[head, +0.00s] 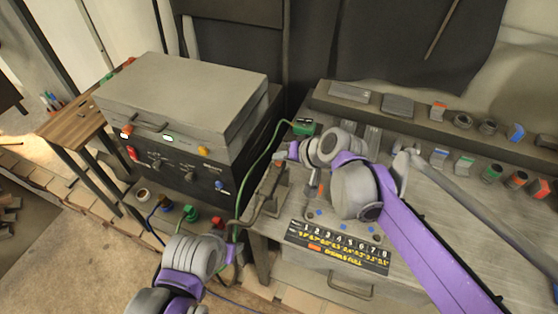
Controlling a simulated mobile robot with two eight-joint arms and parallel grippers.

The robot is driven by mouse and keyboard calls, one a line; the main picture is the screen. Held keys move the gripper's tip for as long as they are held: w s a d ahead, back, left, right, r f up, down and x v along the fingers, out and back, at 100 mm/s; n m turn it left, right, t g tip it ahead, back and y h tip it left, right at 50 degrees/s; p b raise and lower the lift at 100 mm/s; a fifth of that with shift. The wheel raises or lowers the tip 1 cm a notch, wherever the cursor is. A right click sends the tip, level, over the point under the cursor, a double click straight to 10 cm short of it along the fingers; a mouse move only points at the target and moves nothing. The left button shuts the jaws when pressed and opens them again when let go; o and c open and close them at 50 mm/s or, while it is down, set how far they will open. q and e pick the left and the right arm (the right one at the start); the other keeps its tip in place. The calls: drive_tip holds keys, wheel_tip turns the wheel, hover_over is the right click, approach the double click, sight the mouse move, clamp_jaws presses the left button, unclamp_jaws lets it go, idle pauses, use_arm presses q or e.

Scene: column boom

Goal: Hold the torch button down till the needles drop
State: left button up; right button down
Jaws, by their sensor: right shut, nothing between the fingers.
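What looks like the torch (272,198), a dark bent handle, lies at the left edge of the workbench. Its button cannot be made out. My right gripper (281,156) is shut and empty, just above the torch's upper end; I cannot tell whether it touches. The black power unit (190,170) stands to the left with a grey lid.
The workbench (420,215) carries a black number chart (338,247) near its front edge. Small coloured blocks and round parts stand along the back right. A green cable (262,160) runs between unit and bench.

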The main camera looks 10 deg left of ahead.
use_arm(q)
drive_tip(key=shift+s+f, duration=0.1)
drive_tip(key=shift+f, duration=0.15)
use_arm(e)
drive_tip(key=shift+f, duration=0.4)
use_arm(q)
drive_tip(key=shift+r, duration=0.1)
use_arm(e)
drive_tip(key=shift+r, duration=0.1)
idle(2.7)
use_arm(q)
drive_tip(key=shift+w+r+p, duration=0.25)
drive_tip(key=shift+r+p, duration=0.1)
drive_tip(key=shift+r, duration=0.3)
use_arm(e)
drive_tip(key=shift+r, duration=0.75)
drive_tip(key=shift+r+p, duration=0.3)
drive_tip(key=shift+r, duration=0.25)
use_arm(q)
drive_tip(key=r, duration=0.1)
drive_tip(key=w+r+p, duration=0.1)
drive_tip(key=r+p, duration=0.1)
drive_tip(key=r, duration=0.1)
drive_tip(key=shift+w, duration=0.4)
use_arm(e)
wheel_tip(320, 180, up, 4)
drive_tip(key=shift+w+f, duration=0.1)
use_arm(q)
drive_tip(key=shift+s, duration=0.15)
